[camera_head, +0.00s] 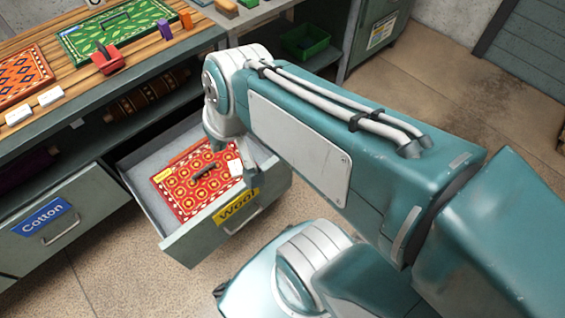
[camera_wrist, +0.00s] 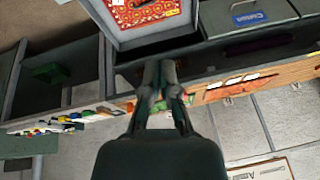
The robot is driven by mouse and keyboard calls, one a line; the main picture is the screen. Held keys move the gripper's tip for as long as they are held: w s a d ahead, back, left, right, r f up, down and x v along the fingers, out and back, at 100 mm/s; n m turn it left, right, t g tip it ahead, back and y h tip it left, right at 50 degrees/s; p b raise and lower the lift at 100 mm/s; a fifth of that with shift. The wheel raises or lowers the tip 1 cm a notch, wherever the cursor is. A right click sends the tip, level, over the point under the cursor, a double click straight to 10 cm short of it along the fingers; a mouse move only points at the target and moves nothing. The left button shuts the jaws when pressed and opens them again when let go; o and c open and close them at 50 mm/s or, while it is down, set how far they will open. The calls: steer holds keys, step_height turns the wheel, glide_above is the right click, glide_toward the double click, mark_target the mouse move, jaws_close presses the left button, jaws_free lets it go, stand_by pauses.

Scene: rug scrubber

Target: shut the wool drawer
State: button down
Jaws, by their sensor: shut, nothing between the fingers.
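The wool drawer (camera_head: 180,248) stands pulled out from the bench, with a yellow Wool label (camera_head: 237,207) and a handle on its front. Inside lies a red rug (camera_head: 192,190) with a yellow pattern, with a small dark item and a white block on it. The drawer's rim (camera_wrist: 150,43) and part of the rug (camera_wrist: 140,12) also show at the top of the wrist view. My gripper (camera_wrist: 160,66) is shut and empty. In the head view it hangs below the white wrist, over the drawer's right side, partly hidden by my arm; I cannot tell its height or any contact.
The closed Cotton drawer (camera_head: 55,228) is at the left. The wooden bench top (camera_head: 75,88) above holds a green rug (camera_head: 112,32), an orange rug (camera_head: 22,72) and a red scrubber (camera_head: 108,62). A green bin (camera_head: 305,42) sits on a right-hand shelf. Floor is clear before the drawer's left side.

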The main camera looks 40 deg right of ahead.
steer(key=w+d+f+m+t+y, duration=0.1)
steer(key=w+d+f+m+y, duration=0.2)
steer(key=w+d+f+m, duration=0.35)
steer(key=w+d+f+m+t+y, duration=0.1)
steer(key=w+d+f+m+y, duration=0.15)
steer(key=d+f+m, duration=0.65)
steer(key=s+d+f+m+t+h, duration=0.1)
steer(key=s+d+f+m+h, duration=0.3)
steer(key=d+f+m, duration=0.6)
steer(key=s+d+f+m+t+h, duration=0.3)
steer(key=s+f+m, duration=0.45)
steer(key=f, duration=0.65)
steer(key=w+f+m+g, duration=0.1)
steer(key=w+f, duration=0.6)
steer(key=w, duration=0.5)
steer(key=shift+w+d, duration=0.3)
steer(key=shift+w, duration=0.05)
